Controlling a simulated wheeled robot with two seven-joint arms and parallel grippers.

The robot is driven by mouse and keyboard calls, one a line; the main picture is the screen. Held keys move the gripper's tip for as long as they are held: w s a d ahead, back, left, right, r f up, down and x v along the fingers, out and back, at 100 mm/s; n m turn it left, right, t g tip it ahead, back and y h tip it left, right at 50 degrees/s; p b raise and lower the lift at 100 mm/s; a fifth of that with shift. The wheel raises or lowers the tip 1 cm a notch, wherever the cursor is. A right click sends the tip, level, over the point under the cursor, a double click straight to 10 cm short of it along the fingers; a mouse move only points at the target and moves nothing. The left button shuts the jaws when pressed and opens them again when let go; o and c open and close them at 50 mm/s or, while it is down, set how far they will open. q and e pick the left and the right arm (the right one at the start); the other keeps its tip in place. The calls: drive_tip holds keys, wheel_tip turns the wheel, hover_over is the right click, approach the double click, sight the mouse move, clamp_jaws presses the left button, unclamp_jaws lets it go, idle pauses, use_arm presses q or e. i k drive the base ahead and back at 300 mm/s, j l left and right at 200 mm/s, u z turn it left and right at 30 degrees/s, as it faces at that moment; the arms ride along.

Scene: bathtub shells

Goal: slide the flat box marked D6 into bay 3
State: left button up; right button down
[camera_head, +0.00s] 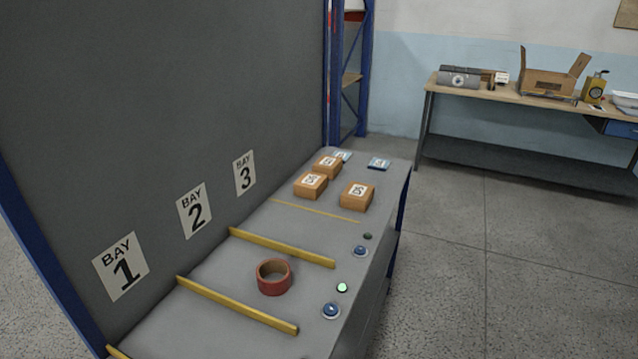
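Three orange-brown boxes with white labels sit at the far end of the grey bench: a left one (302,190), a front right one (347,203) and a rear one (319,171). Two thin flat blue pieces lie behind them, one at the right (371,165) and one (347,154) partly hidden by the rear box. The labels are too small for me to tell which thing is D6. The bay 3 sign (244,173) is on the grey back panel. The bay 3 floor (292,226), between a yellow divider (282,247) and a thin yellow line (315,210), is empty. Neither gripper is in view.
A red tape roll (265,286) lies in bay 2, between that divider and a nearer yellow divider (237,304). Blue buttons (330,311) and a lit green lamp (342,287) line the bench's right edge. A wooden table (500,97) stands at the back right; open floor lies before it.

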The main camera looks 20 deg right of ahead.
sight(310, 185)
drive_tip(key=k+u, duration=0.3)
drive_tip(key=u, duration=0.15)
drive_tip(key=k+j+u, duration=0.15)
drive_tip(key=u, duration=0.3)
drive_tip(key=l+u, duration=0.25)
drive_tip(key=l, duration=0.35)
drive_tip(key=k+l+u, duration=0.2)
drive_tip(key=l, duration=0.45)
drive_tip(key=l+u, duration=0.25)
drive_tip(key=l, duration=0.35)
